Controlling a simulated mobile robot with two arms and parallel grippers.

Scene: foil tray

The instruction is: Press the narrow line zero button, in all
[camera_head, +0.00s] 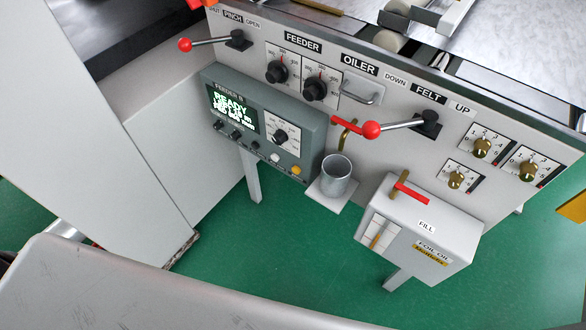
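The grey feeder control box (305,125) hangs on the front of the machine, left of centre. Its dark screen (233,110) shows green text with READY at the top; the smaller lines are hard to read. Below the screen sit small dark knobs (237,134). Along the lower edge are a small pale button (275,157) and an orange button (296,170). A dial (280,136) is above them. The button labels are too small to read, so I cannot tell which one is the narrow line zero button. Neither gripper is in view.
A red-knobbed lever (372,130) sticks out right of the box. A metal cup (336,176) stands on a small shelf beside it. The white oil box (425,235) is lower right. Another red-knobbed lever (186,45) is above left. Green floor (300,250) is open below.

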